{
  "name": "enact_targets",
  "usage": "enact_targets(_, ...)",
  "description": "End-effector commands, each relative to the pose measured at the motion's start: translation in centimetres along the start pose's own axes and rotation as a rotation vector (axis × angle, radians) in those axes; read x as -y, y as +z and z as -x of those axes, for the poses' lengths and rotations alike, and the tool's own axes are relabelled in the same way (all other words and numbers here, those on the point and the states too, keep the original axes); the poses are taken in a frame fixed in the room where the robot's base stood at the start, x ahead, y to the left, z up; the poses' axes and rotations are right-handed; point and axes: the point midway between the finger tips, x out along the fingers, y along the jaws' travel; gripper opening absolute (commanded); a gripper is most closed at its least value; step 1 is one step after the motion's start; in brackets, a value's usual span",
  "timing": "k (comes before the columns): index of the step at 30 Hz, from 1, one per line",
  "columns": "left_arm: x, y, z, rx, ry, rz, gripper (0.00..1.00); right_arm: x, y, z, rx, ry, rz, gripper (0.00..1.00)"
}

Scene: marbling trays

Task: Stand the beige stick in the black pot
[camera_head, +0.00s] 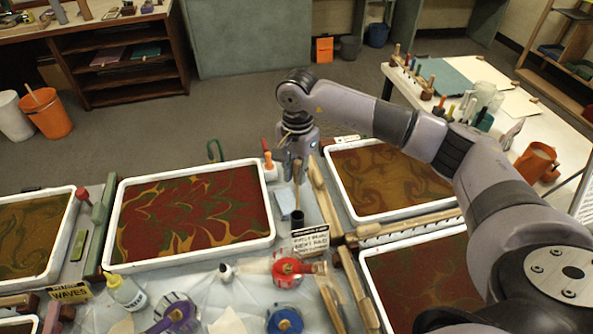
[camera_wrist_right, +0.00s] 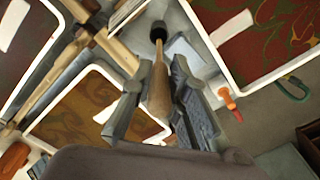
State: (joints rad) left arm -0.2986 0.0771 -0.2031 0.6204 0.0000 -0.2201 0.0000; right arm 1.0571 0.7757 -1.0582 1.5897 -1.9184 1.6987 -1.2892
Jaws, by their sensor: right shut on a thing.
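My right gripper (camera_head: 298,175) points down over the table between the trays. It is shut on the beige stick, which shows between the fingers (camera_wrist_right: 172,105) in the right wrist view as a pale wooden shaft (camera_wrist_right: 159,88). The black pot (camera_head: 297,221) stands on the table just below the gripper. A dark round shape, seemingly the pot (camera_wrist_right: 158,31), shows at the far end of the stick in the wrist view. The stick's lower end is close to the pot's mouth; I cannot tell whether it is inside. My left gripper is out of view.
White marbling trays (camera_head: 192,262) lie on both sides. A light-blue block (camera_head: 284,201), a small printed sign (camera_head: 311,240) and wooden rakes (camera_head: 327,203) crowd the pot. An orange-handled tool (camera_head: 268,160) lies behind. Red-lidded (camera_head: 287,267) and blue-lidded (camera_head: 285,320) jars stand in front.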

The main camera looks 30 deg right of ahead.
Motion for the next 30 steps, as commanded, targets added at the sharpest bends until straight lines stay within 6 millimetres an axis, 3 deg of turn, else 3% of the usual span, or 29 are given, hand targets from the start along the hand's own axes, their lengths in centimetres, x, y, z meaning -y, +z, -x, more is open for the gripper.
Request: enact_targets(30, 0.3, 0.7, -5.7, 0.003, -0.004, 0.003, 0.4, 0.0, -0.1, -6.4, 0.0, 0.0, 0.0, 0.01)
